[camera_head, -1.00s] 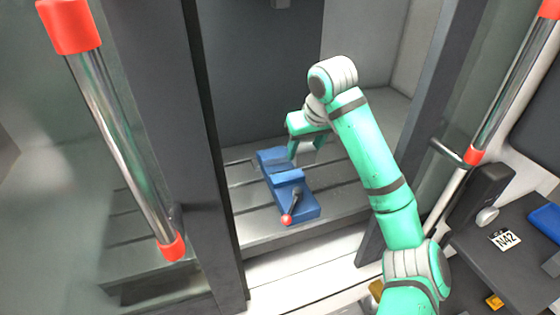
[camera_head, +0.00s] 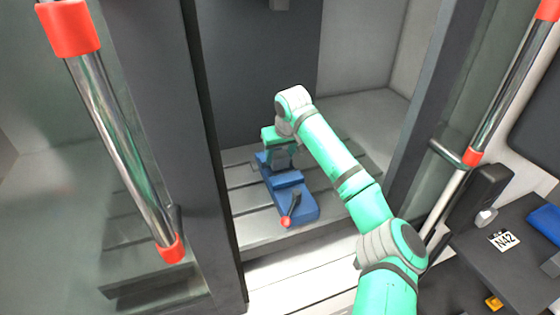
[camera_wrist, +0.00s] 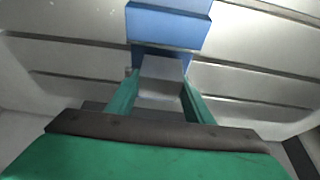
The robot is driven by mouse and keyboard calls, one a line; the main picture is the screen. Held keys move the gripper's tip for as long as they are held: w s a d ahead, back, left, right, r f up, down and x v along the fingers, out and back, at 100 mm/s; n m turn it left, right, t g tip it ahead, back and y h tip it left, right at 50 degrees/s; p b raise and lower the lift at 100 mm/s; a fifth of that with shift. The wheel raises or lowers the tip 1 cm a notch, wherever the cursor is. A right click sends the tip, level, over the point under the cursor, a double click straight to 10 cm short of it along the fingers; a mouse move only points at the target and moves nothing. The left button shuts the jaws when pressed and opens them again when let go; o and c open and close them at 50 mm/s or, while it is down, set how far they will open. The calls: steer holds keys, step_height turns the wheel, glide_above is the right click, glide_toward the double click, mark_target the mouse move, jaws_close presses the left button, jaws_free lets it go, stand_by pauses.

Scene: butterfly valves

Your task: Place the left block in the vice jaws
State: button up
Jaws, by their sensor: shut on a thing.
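The blue vice (camera_head: 303,209) stands on the slotted metal bed inside the machine, its handle with a red knob (camera_head: 286,221) at the near end. My gripper (camera_head: 281,158) is over the far part of the vice and hides the jaws there. In the wrist view my gripper's two green fingers (camera_wrist: 160,80) are shut on a grey metal block (camera_wrist: 160,92). The blue vice (camera_wrist: 168,25) lies just beyond the fingertips in that view. I cannot tell whether the block touches the jaws.
The slotted bed (camera_head: 345,190) is clear to the right of the vice. A dark door frame (camera_head: 190,150) with a chrome handle (camera_head: 125,150) bounds the opening on the left. At the right is a dark bench (camera_head: 500,265) with an N42 label and a blue item (camera_head: 545,218).

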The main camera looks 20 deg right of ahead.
steer(key=shift+d+f, duration=0.1)
steer(key=shift+f, duration=0.85)
steer(key=shift+f, duration=0.2)
steer(key=o, duration=1.4)
steer(key=shift+s+d+r, duration=0.1)
steer(key=shift+s, duration=0.05)
steer(key=v, duration=1.2)
